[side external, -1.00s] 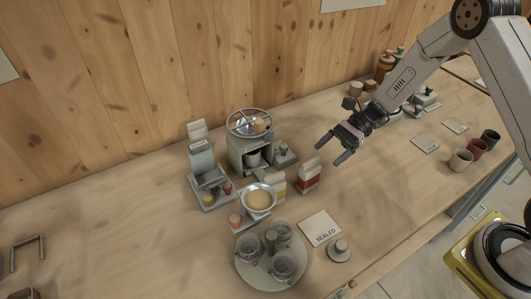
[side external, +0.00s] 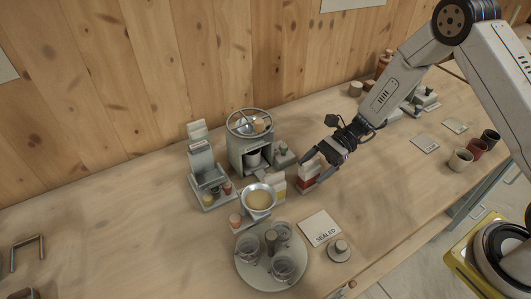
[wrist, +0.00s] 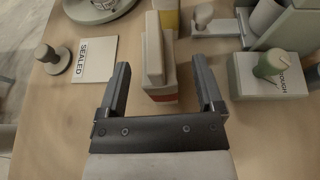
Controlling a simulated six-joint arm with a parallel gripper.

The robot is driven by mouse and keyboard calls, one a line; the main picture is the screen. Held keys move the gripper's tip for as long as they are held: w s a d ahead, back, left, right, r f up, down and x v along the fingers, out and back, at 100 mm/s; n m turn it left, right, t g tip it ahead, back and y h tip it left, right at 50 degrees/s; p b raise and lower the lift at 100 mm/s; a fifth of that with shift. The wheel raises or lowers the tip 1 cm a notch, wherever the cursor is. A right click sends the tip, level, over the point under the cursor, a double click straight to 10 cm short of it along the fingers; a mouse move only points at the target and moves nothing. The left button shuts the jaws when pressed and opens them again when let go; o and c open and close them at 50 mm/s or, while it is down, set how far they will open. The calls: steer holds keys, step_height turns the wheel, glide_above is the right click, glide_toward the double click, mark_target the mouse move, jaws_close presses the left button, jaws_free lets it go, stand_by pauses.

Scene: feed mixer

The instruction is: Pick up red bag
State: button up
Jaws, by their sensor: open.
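The red bag (side external: 308,178) stands upright on the table, with a pale folded top and a red body. In the wrist view the bag (wrist: 154,58) shows mostly its pale top, with a thin red strip low on its near side. My gripper (side external: 316,172) is open at the bag. In the wrist view the open fingers (wrist: 160,75) lie to the left and right of the bag, with a gap on each side. I cannot tell how far down the fingers reach. A yellow bag (side external: 278,187) stands directly beside the red one, on its left.
A mixer with a wheel (side external: 249,145) stands behind, and a bowl (side external: 258,199) is to the left. A round tray (side external: 248,278) with several jars sits in front. A SEALED card (side external: 316,223) and a knob (side external: 340,249) lie nearby. The right foreground of the table is clear.

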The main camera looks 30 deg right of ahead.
steer(key=shift+x, duration=0.95)
jaws_close()
